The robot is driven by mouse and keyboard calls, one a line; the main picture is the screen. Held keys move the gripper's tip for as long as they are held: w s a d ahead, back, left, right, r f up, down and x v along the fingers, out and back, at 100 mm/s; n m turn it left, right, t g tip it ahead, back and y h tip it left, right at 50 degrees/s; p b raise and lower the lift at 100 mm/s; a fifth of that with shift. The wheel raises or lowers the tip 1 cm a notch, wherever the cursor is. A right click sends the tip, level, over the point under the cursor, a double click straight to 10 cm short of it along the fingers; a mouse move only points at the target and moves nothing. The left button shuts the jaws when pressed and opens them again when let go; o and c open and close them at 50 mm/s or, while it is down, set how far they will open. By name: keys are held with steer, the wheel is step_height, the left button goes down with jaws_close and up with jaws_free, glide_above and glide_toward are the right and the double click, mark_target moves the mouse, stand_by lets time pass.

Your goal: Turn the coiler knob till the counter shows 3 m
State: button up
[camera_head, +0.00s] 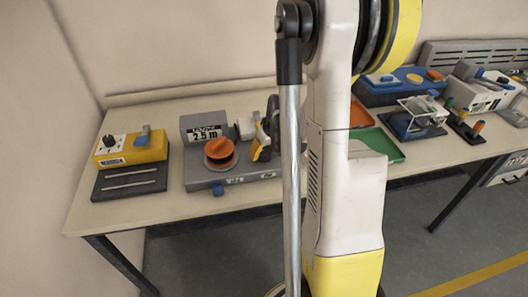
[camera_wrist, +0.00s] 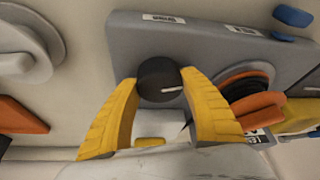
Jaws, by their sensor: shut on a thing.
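The coiler (camera_head: 232,181) is a grey unit on the bench, left of my arm in the head view. Its counter (camera_head: 205,136) reads 2.5 m. An orange-topped reel (camera_head: 219,150) sits on its base. In the wrist view the knob (camera_wrist: 158,78) is a round black cap with a white line pointing right. My gripper (camera_wrist: 160,84) has its yellow fingers shut on the knob, one on each side. In the head view my gripper (camera_head: 263,144) is at the coiler's right side, and the knob is hidden behind it there.
A yellow-and-black device (camera_head: 131,150) stands left of the coiler. Right of my arm are a green tray (camera_head: 384,147), a blue box with buttons (camera_head: 392,93) and a clear-topped fixture (camera_head: 418,118). The bench front edge (camera_head: 150,220) is clear.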

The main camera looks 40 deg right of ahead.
steer(key=m+h, duration=0.1)
steer(key=m, duration=0.2)
stand_by(0.4)
steer(key=o, duration=1.2)
steer(key=v, duration=1.2)
steer(key=shift+w+a, duration=0.15)
steer(key=shift+a, duration=0.1)
steer(key=shift+r, duration=0.1)
